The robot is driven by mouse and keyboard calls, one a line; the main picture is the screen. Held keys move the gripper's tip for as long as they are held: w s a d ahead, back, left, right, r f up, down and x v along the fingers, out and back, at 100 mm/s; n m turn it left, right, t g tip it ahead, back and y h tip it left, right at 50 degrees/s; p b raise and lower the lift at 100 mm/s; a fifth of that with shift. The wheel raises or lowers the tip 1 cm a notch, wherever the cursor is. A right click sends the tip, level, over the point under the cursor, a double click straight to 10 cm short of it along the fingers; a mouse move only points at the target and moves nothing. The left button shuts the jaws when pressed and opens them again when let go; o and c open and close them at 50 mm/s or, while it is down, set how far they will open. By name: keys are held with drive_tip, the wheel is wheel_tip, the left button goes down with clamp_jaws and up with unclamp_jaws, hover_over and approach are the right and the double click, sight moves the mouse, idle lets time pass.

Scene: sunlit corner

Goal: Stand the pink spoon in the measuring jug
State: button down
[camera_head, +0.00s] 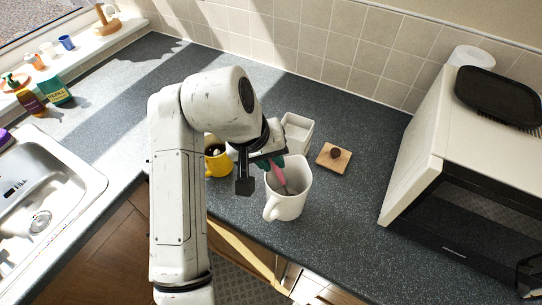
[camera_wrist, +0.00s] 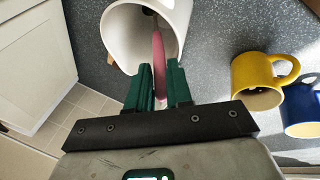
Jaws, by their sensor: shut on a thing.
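The white measuring jug (camera_head: 285,207) stands upright on the worktop, with its handle toward the front left. It also shows in the wrist view (camera_wrist: 112,35). The pink spoon (camera_head: 277,175) slants down into the jug's mouth, its lower end inside the jug. In the wrist view the spoon (camera_wrist: 159,52) runs from between my green fingers into the jug's opening. My gripper (camera_wrist: 159,82) is shut on the spoon, just outside the jug's rim. In the head view my gripper (camera_head: 266,162) is partly hidden by my wrist. I cannot tell whether the spoon touches the jug's bottom.
A yellow mug (camera_head: 217,164) stands left of the jug; a blue mug (camera_wrist: 302,108) shows beside it in the wrist view. A white square container (camera_head: 297,132) and a wooden coaster (camera_head: 334,157) are behind. The microwave (camera_head: 455,160) stands right, the sink (camera_head: 50,185) left.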

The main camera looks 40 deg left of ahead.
drive_tip(key=shift+f, duration=0.1)
drive_tip(key=c, duration=1)
unclamp_jaws()
drive_tip(key=v, duration=1.2)
